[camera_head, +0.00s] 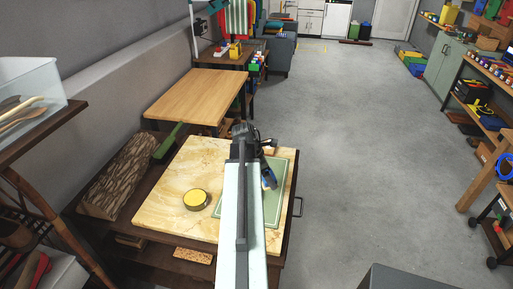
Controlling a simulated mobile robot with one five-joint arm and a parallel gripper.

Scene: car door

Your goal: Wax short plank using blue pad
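My arm reaches forward over the near workbench, and my gripper (266,160) is dark and points down over the green mat. A small blue thing (268,178), likely the blue pad, shows just below the gripper, above or on the mat. A light tan patch shows beside it. I cannot tell whether the gripper holds the blue thing, as the fingers are too small and dark. A round yellow-topped tin (196,200) sits on the pale wooden top, left of my arm. I cannot clearly make out the short plank; my arm hides part of the mat.
The green mat (276,207) lies on the right of the pale wooden benchtop (165,205). A wooden table (205,95) stands behind. The grey floor (345,170) to the right is open.

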